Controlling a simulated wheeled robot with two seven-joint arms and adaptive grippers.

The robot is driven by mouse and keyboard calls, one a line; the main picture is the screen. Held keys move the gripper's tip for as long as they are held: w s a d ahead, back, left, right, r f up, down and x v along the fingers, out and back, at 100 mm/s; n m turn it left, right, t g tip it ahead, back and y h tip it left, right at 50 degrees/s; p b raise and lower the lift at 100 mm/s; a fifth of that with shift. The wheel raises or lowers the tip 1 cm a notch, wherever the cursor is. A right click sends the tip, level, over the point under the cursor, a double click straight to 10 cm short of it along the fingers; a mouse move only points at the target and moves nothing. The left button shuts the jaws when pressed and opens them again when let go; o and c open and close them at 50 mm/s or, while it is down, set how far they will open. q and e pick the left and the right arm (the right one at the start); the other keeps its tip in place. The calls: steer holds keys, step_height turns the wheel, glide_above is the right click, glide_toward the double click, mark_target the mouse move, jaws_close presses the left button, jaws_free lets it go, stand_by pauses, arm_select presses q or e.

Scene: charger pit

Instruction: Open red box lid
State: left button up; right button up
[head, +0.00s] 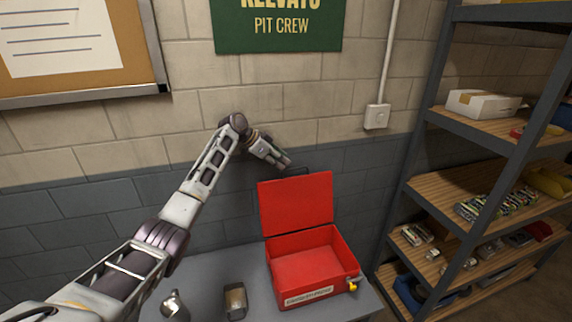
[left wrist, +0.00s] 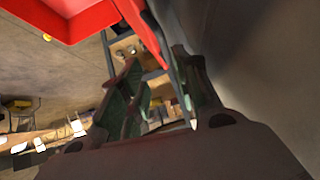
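The red box (head: 310,265) stands on the grey table, with a pale label on its front and a small yellow part at its front right corner. Its red lid (head: 296,203) stands up at the back, and the empty-looking inside shows. My left gripper (head: 284,163) is just above and behind the lid's top edge, apart from it as far as I can see. In the left wrist view its fingers (left wrist: 163,85) are spread with nothing clearly between them. Red parts of the box (left wrist: 70,22) fill the top left there.
A small dark-sided container (head: 235,301) and a metallic object (head: 174,305) stand on the table (head: 205,272) left of the box. A shelf rack (head: 485,165) with several goods stands at the right. A block wall (head: 300,100) rises close behind the box.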

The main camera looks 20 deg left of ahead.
arm_select(q)
steer(key=shift+v, duration=2)
